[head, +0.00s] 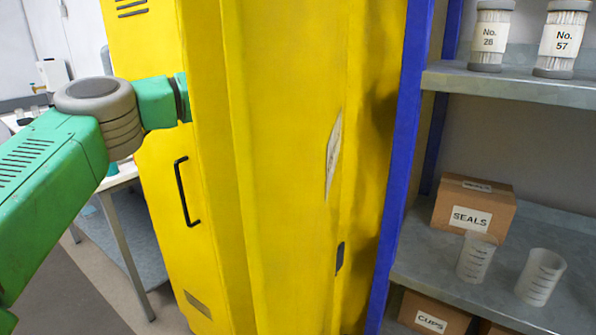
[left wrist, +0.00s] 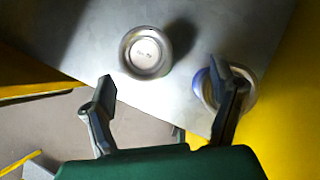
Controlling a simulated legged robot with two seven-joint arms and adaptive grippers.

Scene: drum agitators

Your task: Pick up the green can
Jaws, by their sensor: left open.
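In the left wrist view a round silver-topped can (left wrist: 147,52) stands on a grey metal shelf (left wrist: 75,30). Its side colour is hard to tell from above. A second round can (left wrist: 205,90) with a pale and bluish side is partly hidden behind the right-hand finger. No green can side is clearly seen. My left gripper (left wrist: 165,80) is open and empty, with the first can beyond the gap between its fingers and the second behind one finger. In the head view my left arm reaches behind the yellow cabinet, which hides the gripper. My right gripper is not in view.
The tall yellow cabinet (head: 285,150) fills the middle of the head view. A blue-posted shelf unit (head: 405,180) at right holds a SEALS box (head: 475,207), two clear measuring cups (head: 540,277) and two labelled jars (head: 490,38). A table (head: 125,180) stands behind my arm.

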